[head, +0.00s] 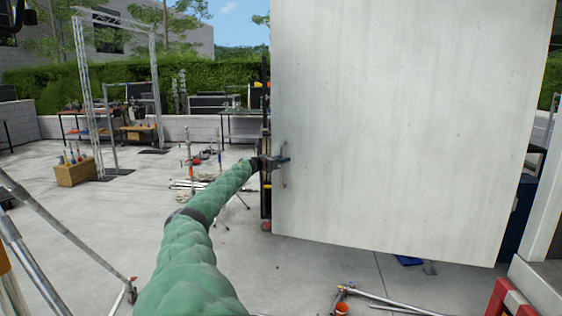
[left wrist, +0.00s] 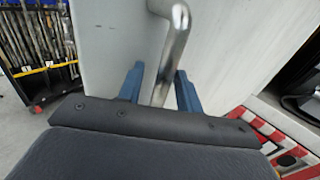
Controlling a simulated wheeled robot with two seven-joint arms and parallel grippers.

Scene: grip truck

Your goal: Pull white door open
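The white door (head: 400,120) is a large pale panel filling the right half of the head view. It also shows behind the handle in the left wrist view (left wrist: 110,35). A bent metal handle (left wrist: 171,50) stands out from it near its left edge. My left gripper (head: 280,161) is at the handle, its arm reaching in from below. In the left wrist view its two blue fingers (left wrist: 160,78) stand on either side of the handle bar, with a gap showing on the left. My right gripper is not in view.
A tripod stand with metal legs (head: 65,240) is at the left. Stands and poles (head: 190,160) lie beyond my arm. Rods (head: 385,300) lie on the floor below the door. A red frame (head: 500,298) is at lower right. The concrete floor at centre left is mostly clear.

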